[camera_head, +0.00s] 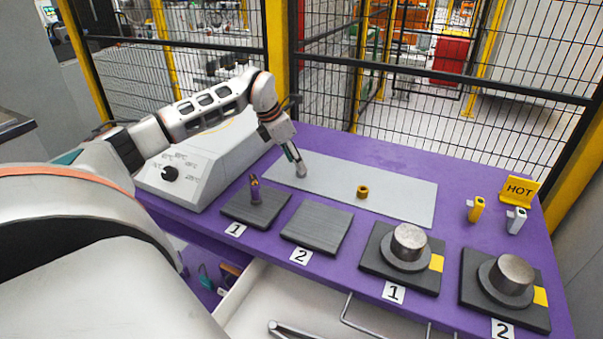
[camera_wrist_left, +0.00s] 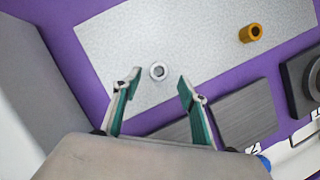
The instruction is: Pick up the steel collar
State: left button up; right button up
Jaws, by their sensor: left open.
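The steel collar (camera_head: 301,171) is a small grey ring standing on the light grey mat (camera_head: 400,205) on the purple table. In the left wrist view the steel collar (camera_wrist_left: 157,71) shows its round hole, in line with the gap between my fingertips. My left gripper (camera_head: 292,154) is open and points down at the collar from just above and behind it in the head view. In the left wrist view its two green-lined fingers (camera_wrist_left: 160,77) are spread wide with nothing between them. I cannot tell the exact height gap. My right gripper is in neither view.
A brass collar (camera_head: 362,191) stands on the mat to the right. Dark pads carry a small brown piece (camera_head: 255,188) and two steel cylinders (camera_head: 409,241) (camera_head: 515,273). A grey control box (camera_head: 195,165) stands left. An open drawer (camera_head: 290,300) lies in front; a mesh fence stands behind.

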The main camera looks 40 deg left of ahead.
pick_arm(q)
jog(key=x, duration=0.3)
jog(key=shift+w, duration=0.2)
jog(key=c, duration=1.2)
jog(key=shift+r, duration=0.1)
